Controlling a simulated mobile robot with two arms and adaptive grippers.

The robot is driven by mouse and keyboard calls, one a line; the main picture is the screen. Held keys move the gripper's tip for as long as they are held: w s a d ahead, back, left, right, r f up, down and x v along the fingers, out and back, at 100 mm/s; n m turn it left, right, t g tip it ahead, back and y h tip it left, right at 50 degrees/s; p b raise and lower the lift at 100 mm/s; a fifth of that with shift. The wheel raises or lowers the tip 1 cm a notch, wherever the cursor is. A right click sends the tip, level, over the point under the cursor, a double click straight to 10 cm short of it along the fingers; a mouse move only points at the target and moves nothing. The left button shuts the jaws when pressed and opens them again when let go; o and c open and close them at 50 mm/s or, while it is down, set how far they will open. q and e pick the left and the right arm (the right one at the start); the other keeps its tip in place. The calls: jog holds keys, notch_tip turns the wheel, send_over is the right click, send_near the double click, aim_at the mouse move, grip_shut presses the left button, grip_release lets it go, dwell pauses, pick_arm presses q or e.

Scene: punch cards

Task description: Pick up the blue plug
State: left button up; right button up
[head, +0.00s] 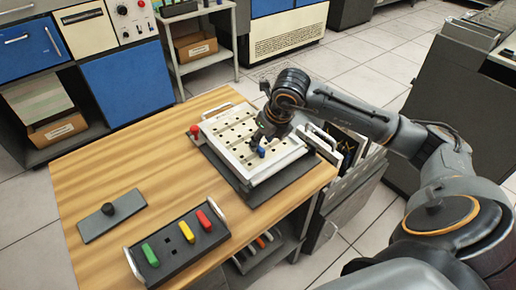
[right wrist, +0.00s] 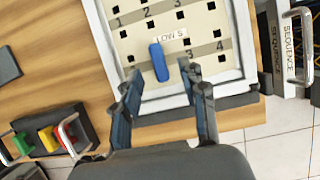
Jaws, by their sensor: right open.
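The blue plug (head: 261,152) stands on the white board with square holes (head: 226,127), near the board's front side. In the right wrist view the blue plug (right wrist: 159,63) shows by the "LOW 5" label, just ahead of and between my fingertips. My right gripper (head: 260,138) is over the board, close to the plug. In the right wrist view the right gripper (right wrist: 163,76) is open, with a finger on either side and nothing between them held. My left gripper is not in view.
A black holder (head: 178,247) with green, yellow and red plugs stands at the table's front. A grey plate with a black knob (head: 109,210) lies at left. A red knob (head: 195,130) is by the board's left corner. The wooden table (head: 90,178) is clear at back left.

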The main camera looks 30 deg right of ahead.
jog(key=x, duration=0.4)
jog(key=shift+s+p, duration=0.1)
jog(key=shift+p, duration=0.2)
grip_shut()
jog(key=shift+r, duration=0.1)
jog(key=shift+r+b, duration=0.4)
jog(key=shift+r, duration=0.3)
jog(key=s+a+r, duration=0.3)
jog(key=s+r, duration=0.3)
jog(key=r, duration=0.2)
jog(key=s+a+r+p, duration=0.1)
jog(key=s+a+r, duration=0.3)
jog(key=s+r, duration=0.2)
notch_tip(320, 180, up, 2)
jog(key=shift+r, duration=0.2)
